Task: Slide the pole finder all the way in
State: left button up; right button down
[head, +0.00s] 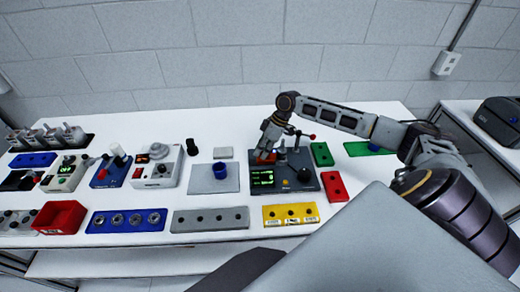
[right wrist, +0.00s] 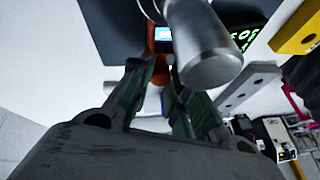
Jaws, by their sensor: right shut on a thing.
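The pole finder, an orange-red handheld piece (head: 265,157), is at the back left of a dark test unit (head: 296,183) with a green-lit display. My right gripper (head: 268,146) comes down over it from behind and is shut on it. In the right wrist view, the orange pole finder (right wrist: 161,44) with a small blue screen shows beyond the green-padded fingers of the gripper (right wrist: 170,75). A silver cylinder (right wrist: 208,62) stands close in front and hides part of the view. How far in the pole finder sits cannot be told. My left gripper is not in view.
A lever with a red knob (head: 312,136) stands behind the unit. Green (head: 321,154) and red (head: 334,187) blocks lie to its right, a yellow strip (head: 291,214) in front. Bare white table (head: 385,110) lies at the back right.

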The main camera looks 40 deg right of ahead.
jog(key=shift+d, duration=0.15)
jog(key=c, duration=1.3)
grip_release()
jog(key=shift+s, duration=0.1)
jog(key=shift+s+d, duration=0.1)
jog(key=shift+d, duration=0.1)
jog(key=shift+r, duration=0.4)
jog(key=v, duration=1.1)
jog(key=shift+d, duration=0.15)
jog(key=shift+s, duration=0.1)
jog(key=shift+f, duration=0.1)
